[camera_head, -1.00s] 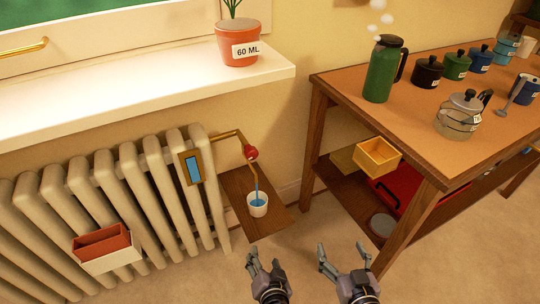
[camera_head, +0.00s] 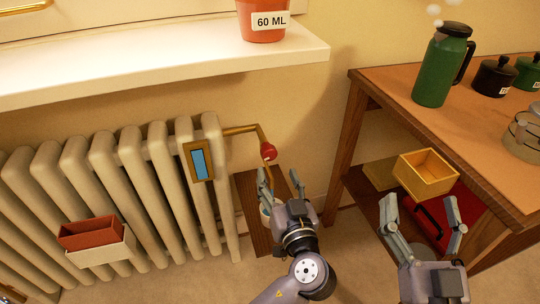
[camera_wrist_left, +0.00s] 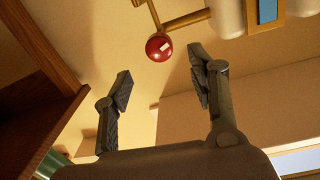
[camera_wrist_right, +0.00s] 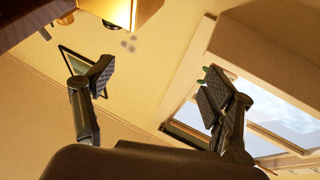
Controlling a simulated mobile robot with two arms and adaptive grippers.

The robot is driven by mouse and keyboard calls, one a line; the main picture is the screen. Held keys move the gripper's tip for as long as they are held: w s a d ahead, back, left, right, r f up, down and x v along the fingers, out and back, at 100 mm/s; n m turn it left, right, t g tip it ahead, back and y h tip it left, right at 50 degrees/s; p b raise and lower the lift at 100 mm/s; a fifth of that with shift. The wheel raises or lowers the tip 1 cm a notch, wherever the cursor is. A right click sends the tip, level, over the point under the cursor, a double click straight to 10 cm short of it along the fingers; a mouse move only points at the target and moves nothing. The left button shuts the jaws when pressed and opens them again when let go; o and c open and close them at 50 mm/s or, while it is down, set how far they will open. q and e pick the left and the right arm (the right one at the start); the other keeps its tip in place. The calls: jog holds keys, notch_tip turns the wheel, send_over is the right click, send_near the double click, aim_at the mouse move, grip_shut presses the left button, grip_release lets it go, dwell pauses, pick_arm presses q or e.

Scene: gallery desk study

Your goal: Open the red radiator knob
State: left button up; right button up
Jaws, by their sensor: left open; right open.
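The red radiator knob (camera_head: 268,151) sits on a brass pipe (camera_head: 242,130) at the right end of the radiator (camera_head: 130,170). My left gripper (camera_head: 279,174) is open and empty, just below the knob in the head view. In the left wrist view the knob (camera_wrist_left: 159,47) shows beyond and between the spread fingertips, with no visible contact. A light mark shows on its face. My right gripper (camera_head: 421,203) is open and empty, in front of the table's lower shelf.
A blue gauge (camera_head: 199,164) is on the radiator, left of the knob. A wooden table (camera_head: 400,90) with a green flask (camera_head: 442,65) stands at right. A yellow box (camera_head: 427,175) is below its top. A windowsill (camera_head: 150,60) overhangs the radiator.

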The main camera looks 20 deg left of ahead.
aim_at(270, 156)
pick_arm(q)
jog(key=x, duration=0.8)
jog(key=shift+w+a+b, duration=0.2)
jog(key=shift+w+b, duration=0.15)
jog(key=shift+b, duration=0.05)
pick_arm(e)
jog(key=s+r+t, duration=0.2)
jog(key=r, duration=0.1)
jog(key=shift+r+t+y, duration=0.15)
jog(key=shift+t+y, duration=0.15)
jog(key=shift+y, duration=0.1)
pick_arm(q)
jog(key=shift+c, duration=0.5)
